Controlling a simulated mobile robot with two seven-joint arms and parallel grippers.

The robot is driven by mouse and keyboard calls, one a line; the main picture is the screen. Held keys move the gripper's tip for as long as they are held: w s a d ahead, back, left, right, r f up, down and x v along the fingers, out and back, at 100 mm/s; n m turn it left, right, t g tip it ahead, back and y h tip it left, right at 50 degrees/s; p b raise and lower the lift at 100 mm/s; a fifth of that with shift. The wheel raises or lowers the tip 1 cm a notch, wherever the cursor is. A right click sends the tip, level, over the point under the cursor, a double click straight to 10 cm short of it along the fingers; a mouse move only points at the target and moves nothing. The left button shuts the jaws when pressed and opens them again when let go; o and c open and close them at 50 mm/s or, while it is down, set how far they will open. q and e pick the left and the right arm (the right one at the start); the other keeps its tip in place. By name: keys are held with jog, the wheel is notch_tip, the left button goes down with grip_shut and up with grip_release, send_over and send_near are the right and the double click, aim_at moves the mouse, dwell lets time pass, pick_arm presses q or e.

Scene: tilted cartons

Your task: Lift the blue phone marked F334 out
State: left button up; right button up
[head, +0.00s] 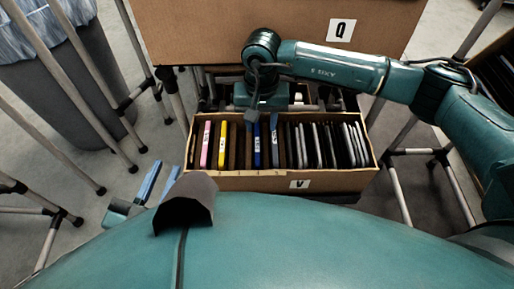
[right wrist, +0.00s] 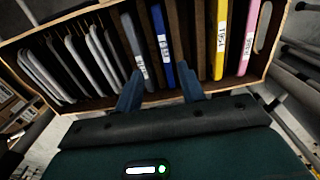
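A bright blue phone (head: 257,152) stands on edge in the row of the carton marked V (head: 235,183). It also shows in the right wrist view (right wrist: 164,62), with a white label too small to read. My right gripper (head: 262,124) reaches down into the carton from behind. Its two fingers are apart, one on each side of the blue phone, with gaps visible. A slate-blue labelled phone (right wrist: 137,48) stands beside it, close to one finger; how the finger lies against it is unclear. My left gripper (head: 158,184) is open and empty, left of the carton.
Yellow (head: 222,145) and pink (head: 206,146) phones stand left of the blue one in the head view. Brown dividers and several dark and grey items fill the rest. A larger carton marked Q (head: 290,30) is behind. A grey bin (head: 75,85) stands at left.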

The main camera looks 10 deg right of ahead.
aim_at(257, 141)
jog(key=f, duration=0.2)
jog(key=f+b, duration=0.1)
jog(key=f, duration=0.2)
jog(key=f+b, duration=0.1)
jog(key=f, duration=0.1)
jog(key=shift+w+a+f, duration=0.2)
jog(key=shift+w+a, duration=0.15)
jog(key=shift+w, duration=0.05)
jog(key=shift+c, duration=0.2)
grip_shut()
